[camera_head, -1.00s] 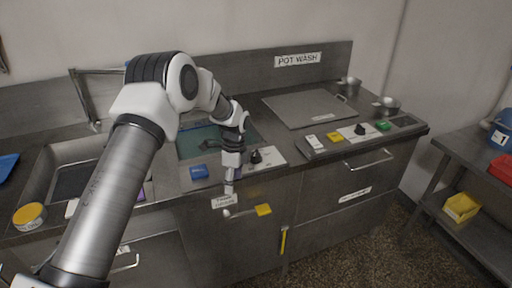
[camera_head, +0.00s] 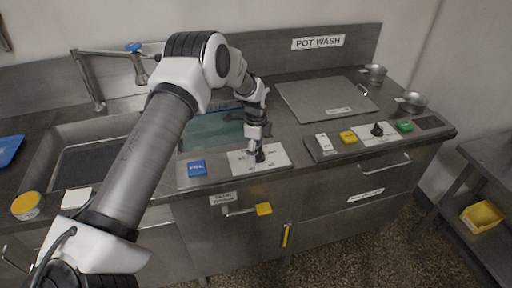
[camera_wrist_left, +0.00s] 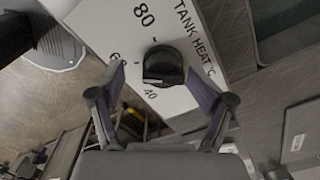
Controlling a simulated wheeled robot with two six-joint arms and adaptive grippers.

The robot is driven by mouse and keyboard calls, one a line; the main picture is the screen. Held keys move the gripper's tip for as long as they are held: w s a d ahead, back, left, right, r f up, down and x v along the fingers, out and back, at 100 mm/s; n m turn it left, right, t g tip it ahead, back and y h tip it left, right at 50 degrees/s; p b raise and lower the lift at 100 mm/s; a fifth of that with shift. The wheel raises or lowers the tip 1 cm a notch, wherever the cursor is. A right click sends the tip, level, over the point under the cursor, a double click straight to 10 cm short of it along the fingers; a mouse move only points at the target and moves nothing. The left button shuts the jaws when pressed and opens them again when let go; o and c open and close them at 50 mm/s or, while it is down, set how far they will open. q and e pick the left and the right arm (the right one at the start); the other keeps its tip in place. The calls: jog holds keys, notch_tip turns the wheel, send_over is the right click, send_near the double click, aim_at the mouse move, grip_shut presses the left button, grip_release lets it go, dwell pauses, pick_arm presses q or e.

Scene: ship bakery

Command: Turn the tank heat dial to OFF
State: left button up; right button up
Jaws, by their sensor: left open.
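The tank heat dial is a black knob (camera_wrist_left: 163,66) on a white plate marked TANK HEAT °C (camera_wrist_left: 208,28), with 80, 40 and a partly covered number around it. In the head view the knob (camera_head: 260,156) sits on its plate (camera_head: 280,154) at the counter's front. My left gripper (camera_head: 255,143) is above the knob, pointing down. In the wrist view the open gripper (camera_wrist_left: 157,78) has one finger on each side of the knob; contact cannot be told. The OFF mark is not readable. My right gripper is not in view.
The sink (camera_head: 95,160) is at left.

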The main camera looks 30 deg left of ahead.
pick_arm(q)
jog(key=shift+w+d+f, duration=0.1)
jog(key=shift+w+f, duration=0.55)
jog(key=shift+w, duration=0.05)
jog(key=shift+s+r, duration=0.45)
jog(key=shift+s, duration=0.1)
jog(key=c, duration=1.1)
jog(key=shift+c, duration=0.3)
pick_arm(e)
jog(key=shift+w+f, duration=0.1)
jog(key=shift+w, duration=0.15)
